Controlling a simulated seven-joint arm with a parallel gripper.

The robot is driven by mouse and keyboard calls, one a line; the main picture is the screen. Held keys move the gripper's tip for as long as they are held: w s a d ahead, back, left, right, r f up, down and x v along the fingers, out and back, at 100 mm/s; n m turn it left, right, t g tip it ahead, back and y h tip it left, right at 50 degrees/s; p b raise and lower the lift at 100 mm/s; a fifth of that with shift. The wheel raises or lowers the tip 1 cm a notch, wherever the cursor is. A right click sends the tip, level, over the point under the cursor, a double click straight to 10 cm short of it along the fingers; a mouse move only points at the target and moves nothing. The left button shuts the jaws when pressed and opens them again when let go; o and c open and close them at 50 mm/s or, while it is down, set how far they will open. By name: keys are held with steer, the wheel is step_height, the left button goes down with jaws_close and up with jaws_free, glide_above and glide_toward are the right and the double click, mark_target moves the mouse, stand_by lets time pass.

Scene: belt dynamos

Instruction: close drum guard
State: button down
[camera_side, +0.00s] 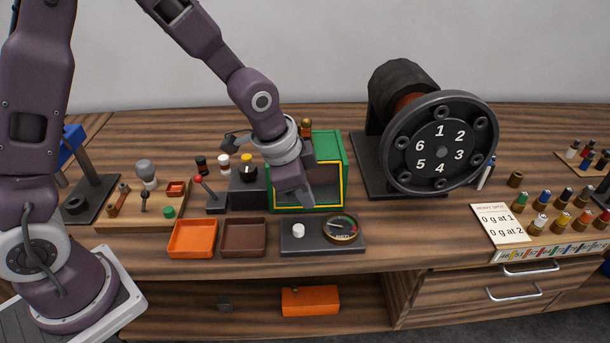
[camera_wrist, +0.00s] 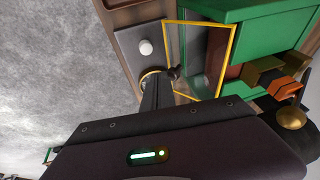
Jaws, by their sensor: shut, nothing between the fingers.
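The drum guard appears to be the clear, yellow-framed panel (camera_side: 342,186) on the front of a green box (camera_side: 330,146). In the wrist view the yellow frame (camera_wrist: 203,24) lies beside the green housing (camera_wrist: 265,45), with a see-through pane. I cannot tell how far the panel stands from the box. My gripper (camera_side: 303,201) is shut and empty, pointing down in front of the box and hiding part of the frame. In the wrist view its dark tip (camera_wrist: 174,74) is close to the frame's left edge; contact is unclear.
A grey base with a white knob (camera_side: 299,230) and a round gauge (camera_side: 342,229) sits just in front of the box. Orange (camera_side: 192,239) and brown (camera_side: 244,238) trays lie to the left. A large numbered wheel (camera_side: 440,146) stands to the right.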

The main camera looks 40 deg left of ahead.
steer(key=shift+w+a+f, duration=0.1)
steer(key=shift+f, duration=0.5)
steer(key=shift+w+a+f, duration=0.1)
steer(key=shift+f, duration=0.45)
steer(key=shift+w+a+f, duration=0.25)
steer(key=shift+f, duration=0.25)
steer(key=shift+w+a+f, duration=0.2)
steer(key=shift+f, duration=0.3)
